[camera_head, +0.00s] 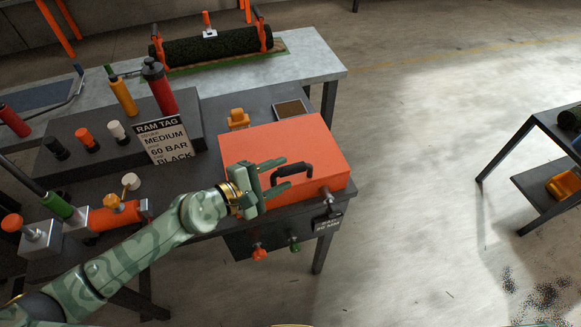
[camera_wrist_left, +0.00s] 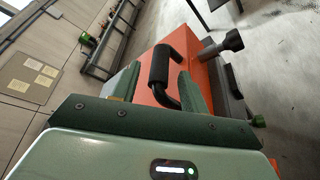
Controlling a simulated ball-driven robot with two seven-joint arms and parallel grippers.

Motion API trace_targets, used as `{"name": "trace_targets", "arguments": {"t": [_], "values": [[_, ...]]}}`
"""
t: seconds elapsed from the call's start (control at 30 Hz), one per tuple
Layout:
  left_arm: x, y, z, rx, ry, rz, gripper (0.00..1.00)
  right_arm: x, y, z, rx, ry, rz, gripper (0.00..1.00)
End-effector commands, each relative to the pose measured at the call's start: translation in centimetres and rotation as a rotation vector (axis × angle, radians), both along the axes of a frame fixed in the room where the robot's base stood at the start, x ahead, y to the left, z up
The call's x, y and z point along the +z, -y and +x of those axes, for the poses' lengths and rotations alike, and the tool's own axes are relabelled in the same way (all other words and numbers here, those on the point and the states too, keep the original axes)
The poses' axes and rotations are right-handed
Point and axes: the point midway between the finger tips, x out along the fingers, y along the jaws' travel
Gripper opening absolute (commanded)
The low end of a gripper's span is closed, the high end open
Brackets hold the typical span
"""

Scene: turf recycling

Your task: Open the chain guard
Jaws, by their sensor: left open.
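The chain guard appears to be the orange box-like cover (camera_head: 300,143) on the dark bench, and it is closed. Its black handle (camera_head: 294,170) is on the side facing me. My left gripper (camera_head: 280,173) is open at the handle, its two green fingers pointing toward it. In the left wrist view the black handle (camera_wrist_left: 160,68) shows between the two open fingers, not clamped. The orange cover (camera_wrist_left: 183,42) lies behind it. Whether the fingers touch the handle I cannot tell. My right gripper is not in view.
A "RAM TAG" sign (camera_head: 165,140) stands left of the cover. A grey knob (camera_head: 326,195) sticks out at the cover's right front. Red (camera_head: 258,252) and green (camera_head: 294,245) knobs sit below the bench edge. Open floor (camera_head: 420,190) lies to the right.

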Motion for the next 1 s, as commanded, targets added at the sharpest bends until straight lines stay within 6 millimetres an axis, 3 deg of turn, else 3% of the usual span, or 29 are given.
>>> {"name": "trace_targets", "arguments": {"t": [0.2, 0.57, 0.73, 1.0], "values": [[-0.7, 2.5, 1.9, 0.001, 0.0, -0.002, 0.44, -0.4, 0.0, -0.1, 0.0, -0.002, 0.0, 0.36], [-0.8, 3.0, 2.2, 0.001, 0.0, -0.001, 0.44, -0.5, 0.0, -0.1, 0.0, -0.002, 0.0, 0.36], [-0.8, 2.9, 2.2, 0.001, 0.0, -0.001, 0.02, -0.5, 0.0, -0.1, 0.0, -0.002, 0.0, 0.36], [-0.4, 2.9, 2.3, 0.001, -0.01, -0.005, 0.0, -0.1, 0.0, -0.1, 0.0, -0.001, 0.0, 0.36]]}}
